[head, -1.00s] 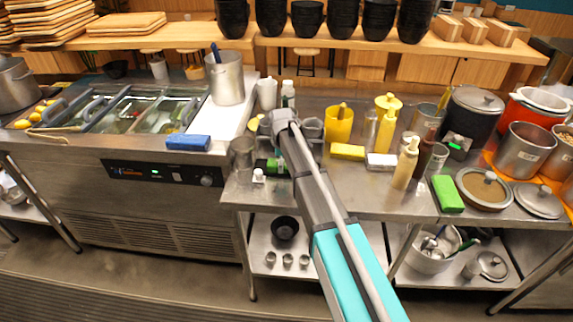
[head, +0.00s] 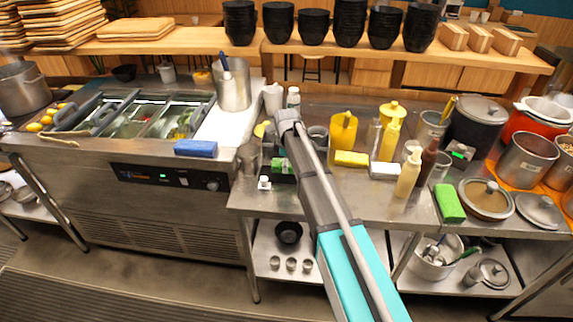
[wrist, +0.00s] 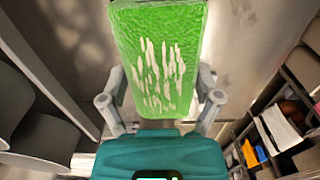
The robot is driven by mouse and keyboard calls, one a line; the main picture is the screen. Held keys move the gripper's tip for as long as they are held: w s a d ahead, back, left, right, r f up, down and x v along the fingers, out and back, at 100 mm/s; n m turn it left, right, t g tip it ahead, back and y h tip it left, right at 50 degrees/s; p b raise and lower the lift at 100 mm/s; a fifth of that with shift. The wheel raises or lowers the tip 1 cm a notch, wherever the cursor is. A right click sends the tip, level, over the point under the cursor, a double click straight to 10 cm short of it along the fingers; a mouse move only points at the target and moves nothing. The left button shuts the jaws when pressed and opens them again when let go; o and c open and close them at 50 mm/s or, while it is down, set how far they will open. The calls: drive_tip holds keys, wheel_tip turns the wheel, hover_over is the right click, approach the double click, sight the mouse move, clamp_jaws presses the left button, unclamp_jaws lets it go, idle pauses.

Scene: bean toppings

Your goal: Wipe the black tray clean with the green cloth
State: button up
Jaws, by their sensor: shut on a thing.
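The green cloth (wrist: 160,55), a thick flat green piece with white streaks across its face, fills the upper middle of the wrist view. My gripper (wrist: 160,103) is shut on it, one finger at each side. In the head view my gripper (head: 284,150) is over the steel counter's front left part, largely hidden by my own arm. A green patch (head: 283,166) shows there beside a dark item. A separate green block (head: 449,203) lies at the counter's front right.
A metal pitcher (head: 248,159) and a small white-topped item (head: 264,183) stand left of my gripper. The counter front between my arm and the green block is clear.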

drive_tip(key=shift+r+p, duration=1.1)
drive_tip(key=shift+r, duration=0.3)
drive_tip(key=shift+r+p, duration=1.5)
drive_tip(key=shift+r, duration=0.15)
